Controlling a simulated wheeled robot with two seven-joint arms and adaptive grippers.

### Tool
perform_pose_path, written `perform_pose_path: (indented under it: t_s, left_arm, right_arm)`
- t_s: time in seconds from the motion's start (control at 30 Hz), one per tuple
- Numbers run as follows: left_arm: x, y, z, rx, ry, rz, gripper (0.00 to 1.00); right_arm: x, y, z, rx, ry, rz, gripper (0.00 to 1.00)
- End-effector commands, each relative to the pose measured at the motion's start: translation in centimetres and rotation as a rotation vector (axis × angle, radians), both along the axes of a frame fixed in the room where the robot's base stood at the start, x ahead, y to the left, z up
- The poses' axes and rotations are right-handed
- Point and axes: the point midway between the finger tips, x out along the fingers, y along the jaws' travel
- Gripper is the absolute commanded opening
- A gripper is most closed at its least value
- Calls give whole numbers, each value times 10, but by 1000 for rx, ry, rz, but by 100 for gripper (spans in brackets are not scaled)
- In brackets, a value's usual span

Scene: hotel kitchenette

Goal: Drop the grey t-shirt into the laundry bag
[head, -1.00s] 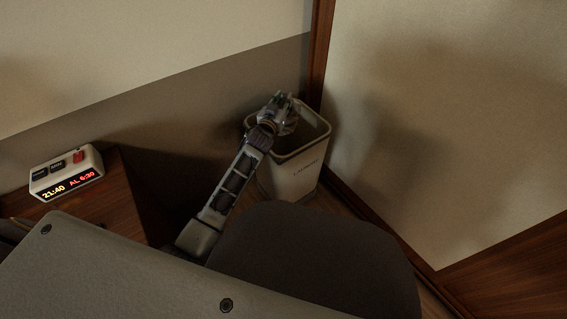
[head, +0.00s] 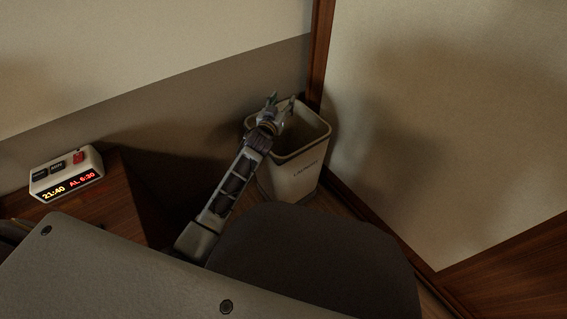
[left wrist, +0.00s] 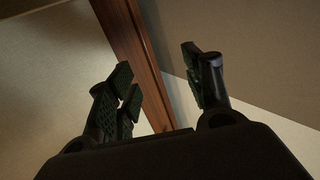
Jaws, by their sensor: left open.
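The laundry bag (head: 292,174) is a light upright bin-shaped holder with a dark rim and small lettering, standing in the corner by the wooden trim. My left gripper (head: 282,100) is over its back left rim, fingers spread and pointing up and away. The left wrist view shows the same gripper (left wrist: 163,82) with its fingers wide apart and nothing between them. The grey t-shirt is not seen in any view; the part of the bag's inside that shows is dark and its bottom is hidden. My right gripper is not in view.
A bedside alarm clock (head: 66,173) sits on a wooden cabinet (head: 100,205) at the left. A dark rounded grey shape (head: 315,265) fills the lower middle, in front of the bag. Walls close in behind and to the right of the bag.

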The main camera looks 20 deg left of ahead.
Motion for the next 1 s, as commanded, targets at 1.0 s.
perform_pose_path:
  t_s: [1.0]
  left_arm:
    - [-86, 5, -1, -1, 1, 0, 51]
  right_arm:
    - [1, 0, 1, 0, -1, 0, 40]
